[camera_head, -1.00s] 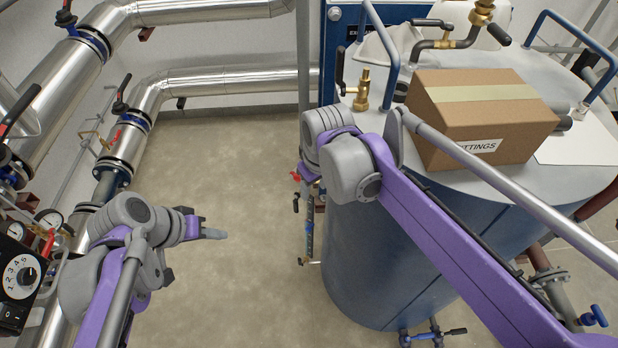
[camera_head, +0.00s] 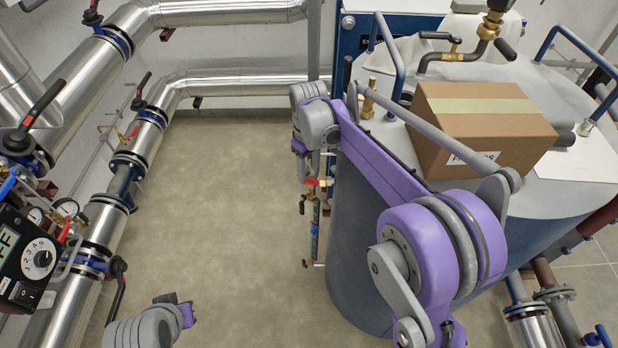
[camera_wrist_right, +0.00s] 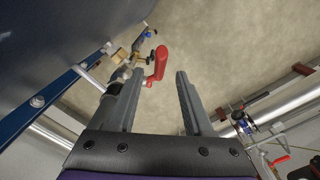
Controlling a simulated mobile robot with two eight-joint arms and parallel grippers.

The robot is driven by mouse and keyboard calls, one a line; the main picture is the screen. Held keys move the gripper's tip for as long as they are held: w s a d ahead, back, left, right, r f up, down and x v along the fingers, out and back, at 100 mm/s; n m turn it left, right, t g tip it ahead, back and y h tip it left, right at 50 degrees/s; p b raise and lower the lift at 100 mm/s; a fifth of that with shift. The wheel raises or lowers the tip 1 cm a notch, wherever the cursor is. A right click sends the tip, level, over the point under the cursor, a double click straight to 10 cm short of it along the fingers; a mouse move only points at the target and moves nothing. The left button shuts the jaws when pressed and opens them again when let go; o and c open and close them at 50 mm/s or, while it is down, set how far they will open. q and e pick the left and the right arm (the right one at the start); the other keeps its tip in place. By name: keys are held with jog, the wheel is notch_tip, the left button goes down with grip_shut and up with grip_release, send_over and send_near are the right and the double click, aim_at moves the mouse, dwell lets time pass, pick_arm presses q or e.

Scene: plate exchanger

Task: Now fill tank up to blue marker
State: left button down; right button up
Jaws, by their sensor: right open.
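The blue tank (camera_head: 350,260) with a grey lid stands at the right in the head view. A thin vertical level gauge (camera_head: 315,240) runs down its left side, with a small blue mark (camera_head: 314,228) on it. A red valve handle (camera_head: 311,182) sits at the top of the gauge. In the right wrist view the red handle (camera_wrist_right: 158,62) lies ahead of and between the fingertips of my open, empty right gripper (camera_wrist_right: 160,75); contact is not visible. My left gripper (camera_head: 186,315) is low at the bottom edge of the head view; its fingers are not clear.
A cardboard box (camera_head: 480,125) and brass fittings stand on the tank lid. Silver pipes (camera_head: 235,88) with valves line the left and back. A control box (camera_head: 30,260) with a dial is at the far left. The floor (camera_head: 230,210) between is clear.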

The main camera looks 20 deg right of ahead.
aim_at(309, 177)
jog(key=shift+f, duration=2.05)
grip_shut()
